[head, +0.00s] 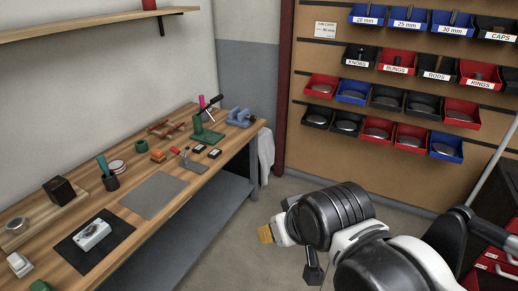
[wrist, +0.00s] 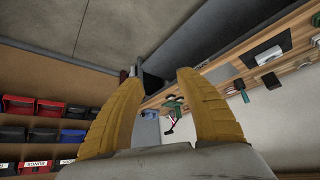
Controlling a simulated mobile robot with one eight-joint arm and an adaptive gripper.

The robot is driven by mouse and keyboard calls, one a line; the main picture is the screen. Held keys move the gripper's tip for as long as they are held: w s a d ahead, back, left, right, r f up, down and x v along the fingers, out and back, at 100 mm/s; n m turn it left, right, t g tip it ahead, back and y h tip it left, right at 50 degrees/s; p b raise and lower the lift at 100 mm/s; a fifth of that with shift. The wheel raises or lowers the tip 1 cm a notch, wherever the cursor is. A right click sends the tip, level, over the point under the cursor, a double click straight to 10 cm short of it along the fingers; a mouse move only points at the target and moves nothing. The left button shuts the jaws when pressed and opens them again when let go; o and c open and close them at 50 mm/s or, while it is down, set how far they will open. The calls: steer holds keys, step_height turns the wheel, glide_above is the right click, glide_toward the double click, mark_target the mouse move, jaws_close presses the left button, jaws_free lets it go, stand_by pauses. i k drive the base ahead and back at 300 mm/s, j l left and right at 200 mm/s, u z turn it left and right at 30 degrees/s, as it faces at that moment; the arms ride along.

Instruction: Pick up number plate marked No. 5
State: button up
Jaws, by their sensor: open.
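I cannot make out a plate marked No. 5 in either view. Two small dark pieces with pale tops (head: 206,150) lie on the wooden workbench (head: 178,206) at left, too small to read. My gripper (head: 265,234) is in front of the bench, over the floor and well apart from the bench top. In the wrist view my gripper (wrist: 158,76) shows two yellow fingers spread apart with nothing between them. The bench shows tilted behind the fingers.
The bench holds a green press (head: 206,135), a blue vise (head: 240,117), a grey mat (head: 153,195), and a white device (head: 92,236) on a black mat. Labelled bins (head: 405,19) hang on the back board. A shelf (head: 90,24) is above the bench. Floor between is clear.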

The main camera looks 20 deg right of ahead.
mark_target(215, 153)
steer(key=i+l+u, duration=0.15)
steer(key=l, duration=0.2)
steer(key=i+l+u, duration=0.15)
steer(key=l, duration=0.25)
steer(key=i+l+u, duration=0.15)
steer(key=l, duration=0.25)
steer(key=i+l+u, duration=0.15)
steer(key=l, duration=0.25)
steer(key=l+u, duration=0.15)
steer(key=l, duration=0.3)
